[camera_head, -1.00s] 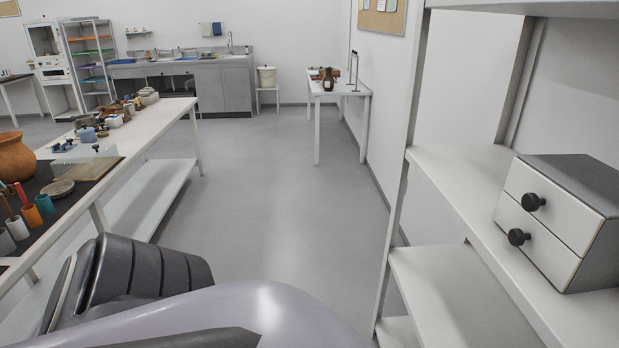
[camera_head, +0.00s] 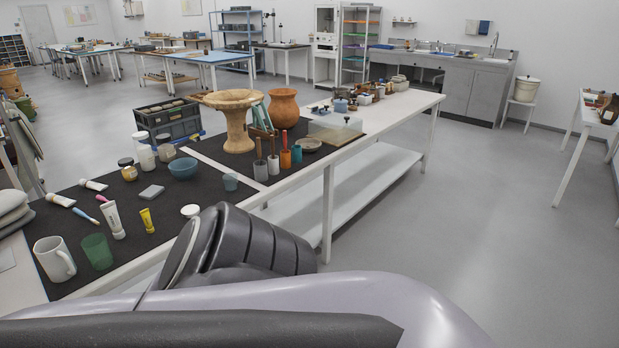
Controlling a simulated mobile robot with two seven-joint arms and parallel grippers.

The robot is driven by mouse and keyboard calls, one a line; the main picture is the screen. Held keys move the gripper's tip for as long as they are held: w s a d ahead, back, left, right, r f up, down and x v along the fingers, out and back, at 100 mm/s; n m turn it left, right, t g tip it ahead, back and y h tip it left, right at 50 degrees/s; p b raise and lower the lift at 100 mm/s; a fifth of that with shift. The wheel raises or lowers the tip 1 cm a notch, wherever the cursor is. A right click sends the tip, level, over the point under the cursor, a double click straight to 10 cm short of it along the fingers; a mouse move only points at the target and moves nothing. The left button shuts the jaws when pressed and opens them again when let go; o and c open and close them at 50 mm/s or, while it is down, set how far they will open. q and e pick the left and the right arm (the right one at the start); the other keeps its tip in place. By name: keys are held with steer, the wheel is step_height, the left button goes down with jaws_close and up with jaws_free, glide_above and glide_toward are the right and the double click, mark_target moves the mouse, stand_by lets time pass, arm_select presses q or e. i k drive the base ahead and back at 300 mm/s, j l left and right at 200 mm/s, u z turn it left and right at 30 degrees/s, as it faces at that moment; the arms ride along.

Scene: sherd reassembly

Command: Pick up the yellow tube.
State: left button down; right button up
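The yellow tube (camera_head: 147,220) is a small tube lying on the black mat (camera_head: 205,213) on the long white table at the left. One of my arms crosses the bottom of the picture, in front of the table's near edge. Neither of my grippers shows in this view.
A white mug (camera_head: 55,259) and a green cup (camera_head: 97,251) stand left of the tube. A small white-topped jar (camera_head: 190,211) stands to its right. A blue bowl (camera_head: 183,168), dark crate (camera_head: 167,119) and clay vessels (camera_head: 284,108) stand farther back. Open floor lies right of the table.

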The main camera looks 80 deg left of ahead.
mark_target(145, 214)
steer(key=u, duration=3.6)
